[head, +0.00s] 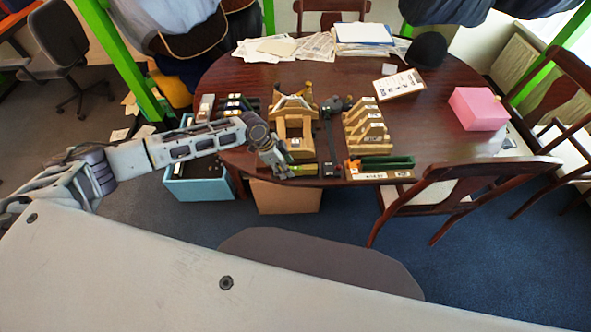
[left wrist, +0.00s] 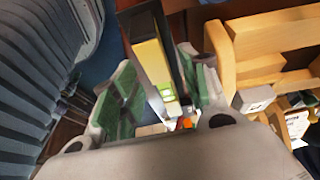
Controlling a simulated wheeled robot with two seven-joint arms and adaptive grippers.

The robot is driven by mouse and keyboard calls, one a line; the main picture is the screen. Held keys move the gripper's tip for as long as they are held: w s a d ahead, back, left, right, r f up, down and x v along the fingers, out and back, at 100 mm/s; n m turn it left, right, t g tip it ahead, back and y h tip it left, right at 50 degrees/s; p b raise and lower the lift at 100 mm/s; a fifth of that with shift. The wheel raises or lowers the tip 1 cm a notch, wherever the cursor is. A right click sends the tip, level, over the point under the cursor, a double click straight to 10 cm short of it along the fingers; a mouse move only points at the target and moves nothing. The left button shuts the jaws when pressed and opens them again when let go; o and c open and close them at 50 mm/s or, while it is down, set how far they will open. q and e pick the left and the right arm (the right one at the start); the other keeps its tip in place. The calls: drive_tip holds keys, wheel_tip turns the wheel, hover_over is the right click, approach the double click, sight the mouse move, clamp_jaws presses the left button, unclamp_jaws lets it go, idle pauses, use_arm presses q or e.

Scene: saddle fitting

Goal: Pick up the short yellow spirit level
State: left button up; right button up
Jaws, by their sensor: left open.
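The short yellow spirit level (left wrist: 150,62) shows in the left wrist view as a yellow bar with a bright green vial, beside a dark edge. It lies between the two green-padded fingers of my left gripper (left wrist: 165,95), which is open around it. I cannot tell whether either pad touches it. In the head view my left gripper (head: 280,168) is at the table's front edge, and a small yellowish-green piece (head: 304,170) shows just right of its fingers; the rest of that spot is hidden. My right gripper is in neither view.
A wooden frame (head: 293,122) stands just behind my left gripper; a wooden piece also fills the upper right of the wrist view (left wrist: 275,45). A black tool (head: 329,130) and a slotted wooden rack (head: 366,128) are to the right. A pink box (head: 478,108) sits farther right.

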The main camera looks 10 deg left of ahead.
use_arm(q)
drive_tip(key=shift+x, duration=0.8)
clamp_jaws()
